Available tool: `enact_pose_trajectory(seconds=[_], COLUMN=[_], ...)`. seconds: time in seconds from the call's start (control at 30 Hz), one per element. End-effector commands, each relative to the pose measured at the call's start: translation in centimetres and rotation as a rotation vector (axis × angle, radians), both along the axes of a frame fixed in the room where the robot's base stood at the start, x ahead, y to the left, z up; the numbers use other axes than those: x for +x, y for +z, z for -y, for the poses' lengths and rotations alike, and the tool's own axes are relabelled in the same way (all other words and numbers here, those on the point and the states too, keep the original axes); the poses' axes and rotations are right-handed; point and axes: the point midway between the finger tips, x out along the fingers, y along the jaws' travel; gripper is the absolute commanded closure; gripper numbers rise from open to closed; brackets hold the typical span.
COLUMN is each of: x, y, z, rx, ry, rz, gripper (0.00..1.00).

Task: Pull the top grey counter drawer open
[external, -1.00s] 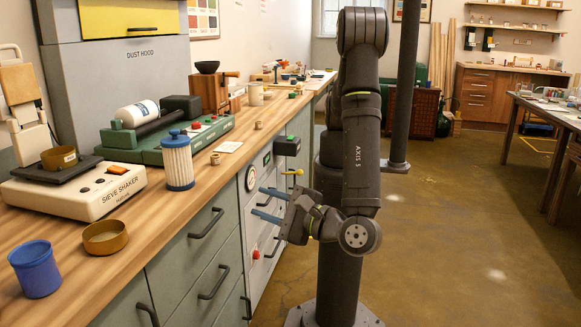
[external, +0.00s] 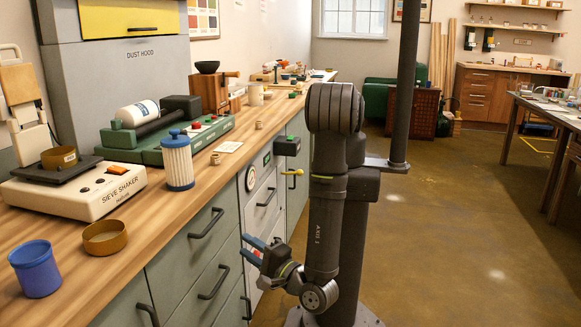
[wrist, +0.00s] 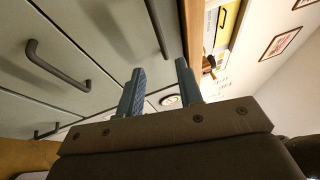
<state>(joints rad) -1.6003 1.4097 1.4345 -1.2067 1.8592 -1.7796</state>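The top grey counter drawer (external: 188,248) is closed, flush in the counter front under the wooden top. Its dark bar handle (external: 207,223) is free. In the wrist view that handle (wrist: 156,28) runs along the drawer front near the counter edge, ahead of the fingers. My gripper (external: 243,246) is open and empty, its blue fingers pointing left toward the drawer fronts. It is to the right of the top handle and slightly lower, not touching it. Both fingers (wrist: 158,82) show apart in the wrist view.
Lower drawers have similar handles, such as the middle handle (external: 214,283). A panel with a round gauge (external: 251,178) and another drawer handle (external: 267,197) lies farther along. A blue cup (external: 36,269) and brown ring (external: 105,237) stand on the countertop.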

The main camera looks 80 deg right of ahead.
Motion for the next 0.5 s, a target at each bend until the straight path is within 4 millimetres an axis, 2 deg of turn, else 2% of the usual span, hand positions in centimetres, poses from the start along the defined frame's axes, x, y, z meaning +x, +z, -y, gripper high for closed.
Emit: enact_pose_trajectory(seconds=[0.3, 0.5], x=[6.5, 9.5], y=[1.3, 1.8], z=[2.8, 4.1], rx=[0.0, 0.001], ry=[-0.004, -0.002], rz=[-0.001, -0.001], gripper=[0.67, 0.67])
